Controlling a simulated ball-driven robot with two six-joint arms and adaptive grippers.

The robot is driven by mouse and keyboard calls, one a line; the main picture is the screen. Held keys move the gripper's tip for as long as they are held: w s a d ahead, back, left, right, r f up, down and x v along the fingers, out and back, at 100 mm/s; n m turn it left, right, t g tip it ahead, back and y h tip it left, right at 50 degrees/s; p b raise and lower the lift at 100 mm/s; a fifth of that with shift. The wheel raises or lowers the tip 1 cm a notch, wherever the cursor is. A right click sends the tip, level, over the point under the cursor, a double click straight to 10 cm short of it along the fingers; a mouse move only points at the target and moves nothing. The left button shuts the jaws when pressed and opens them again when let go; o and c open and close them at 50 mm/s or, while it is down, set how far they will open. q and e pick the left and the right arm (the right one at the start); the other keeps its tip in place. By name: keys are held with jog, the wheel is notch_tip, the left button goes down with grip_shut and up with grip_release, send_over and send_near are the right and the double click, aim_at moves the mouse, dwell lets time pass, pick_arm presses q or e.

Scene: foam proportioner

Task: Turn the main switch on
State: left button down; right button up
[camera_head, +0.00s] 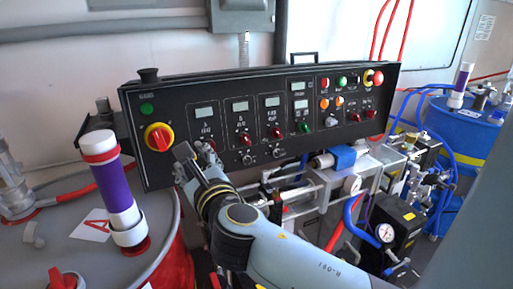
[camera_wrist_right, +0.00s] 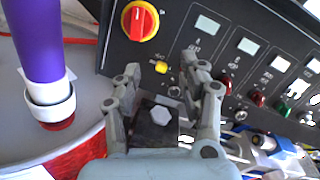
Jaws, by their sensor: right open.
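The main switch (camera_head: 158,137) is a red rotary knob on a yellow round plate at the left end of the black control panel (camera_head: 176,95). It also shows at the top of the right wrist view (camera_wrist_right: 139,20), clear of the fingers. Its handle looks slanted in the head view; I cannot read its position marks. My right gripper (camera_head: 194,150) is open and empty, just right of and slightly below the knob, in front of the panel. My left gripper is not in view.
A purple-and-white cylinder (camera_head: 116,196) stands on a grey drum (camera_head: 60,258) left of my right arm. Small displays and red knobs (camera_head: 202,142) line the panel. Pipes, a gauge (camera_head: 385,233) and a blue drum (camera_head: 463,134) are at the right.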

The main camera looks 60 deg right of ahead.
jog(key=s+d+f+m+g, duration=0.2)
jog(key=s+m+g, duration=0.15)
jog(key=m, duration=0.55)
jog(key=s+d+f+m+g, duration=0.25)
jog(key=s+m, duration=0.25)
jog(key=m, duration=0.4)
jog(key=s+a+f+m+g+y+b, duration=0.2)
jog(key=s+a+f+m+g+y, duration=0.2)
jog(key=m, duration=0.9)
jog(key=s+a+f+y, duration=0.1)
jog(key=s+a+f, duration=0.2)
jog(key=s+f, duration=0.1)
jog(key=shift+s+a+f+g, duration=0.3)
jog(key=shift+f+g, duration=0.1)
jog(key=shift+f, duration=0.1)
